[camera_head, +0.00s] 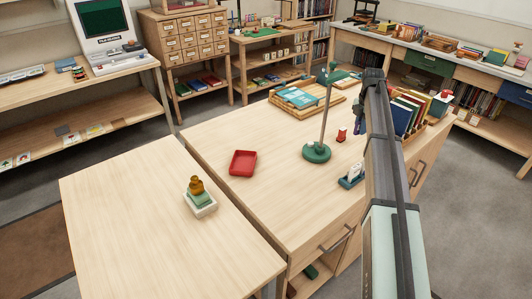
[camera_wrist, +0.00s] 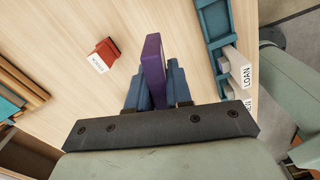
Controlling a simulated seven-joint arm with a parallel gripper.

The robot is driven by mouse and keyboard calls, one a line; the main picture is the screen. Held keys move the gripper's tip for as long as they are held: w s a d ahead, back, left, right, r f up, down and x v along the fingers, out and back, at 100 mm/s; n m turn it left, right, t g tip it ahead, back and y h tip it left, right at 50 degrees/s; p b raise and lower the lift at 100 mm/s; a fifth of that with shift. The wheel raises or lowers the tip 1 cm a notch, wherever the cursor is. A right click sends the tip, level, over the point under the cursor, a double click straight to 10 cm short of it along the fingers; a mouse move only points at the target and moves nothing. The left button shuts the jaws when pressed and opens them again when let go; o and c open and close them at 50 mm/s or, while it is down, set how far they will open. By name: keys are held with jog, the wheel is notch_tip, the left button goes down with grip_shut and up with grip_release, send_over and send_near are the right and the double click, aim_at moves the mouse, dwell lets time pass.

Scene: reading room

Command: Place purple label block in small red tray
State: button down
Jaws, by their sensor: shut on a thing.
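The purple label block (camera_wrist: 153,65) stands between the two blue fingers of my gripper (camera_wrist: 157,82) in the wrist view. My gripper is shut on it, over the wooden desk top. In the head view my gripper is mostly hidden behind my arm, and only a little purple shows beside it. The small red tray (camera_head: 243,163) lies empty on the left part of the same desk in the head view. It is well to the left of my gripper, and it is not in the wrist view.
A green lamp (camera_head: 316,153) with a tall stem stands between the tray and my arm. A red labelled block (camera_wrist: 102,60) and a teal card holder (camera_wrist: 213,38) flank my gripper. Books (camera_head: 408,112) stand at the right. Desk around the tray is clear.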

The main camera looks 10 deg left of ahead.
jog(key=s+a+r+m, duration=0.1)
jog(key=s+a+m, duration=0.65)
jog(key=s, duration=0.45)
jog(key=s+a+r+m, duration=0.1)
jog(key=s+a+m, duration=0.6)
jog(key=s, duration=0.4)
jog(key=n, duration=1.7)
send_over(242, 166)
jog(key=f, duration=0.2)
jog(key=shift+n, duration=0.25)
jog(key=shift+w+f, duration=0.15)
jog(key=shift+f, duration=4.5)
jog(key=shift+f, duration=0.1)
